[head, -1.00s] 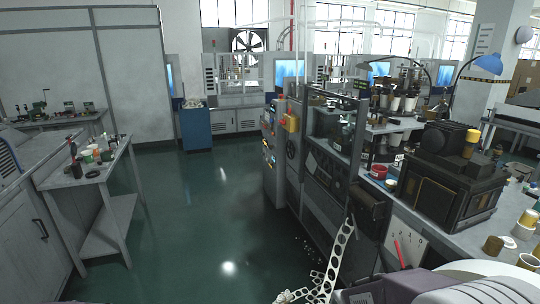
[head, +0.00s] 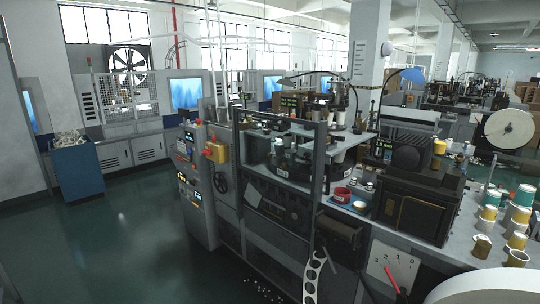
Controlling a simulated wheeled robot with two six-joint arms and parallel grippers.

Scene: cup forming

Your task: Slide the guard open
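The cup forming machine stands right of centre in the head view, with a dark-framed guard (head: 322,160) around its upper opening. Inside the frame, dark tooling and a small white label show. I cannot tell from this view whether the guard is open or shut. A control panel (head: 190,170) with lit displays and a yellow box (head: 216,152) sit on the machine's left end. Neither of my grippers shows in the head view.
Green floor is clear left of the machine. A blue bin (head: 78,170) stands at the left by grey cabinets. A punched white strip (head: 313,275) hangs at the machine's front. Paper cups (head: 490,212) stand on the bench at right. A white rounded surface fills the lower right corner.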

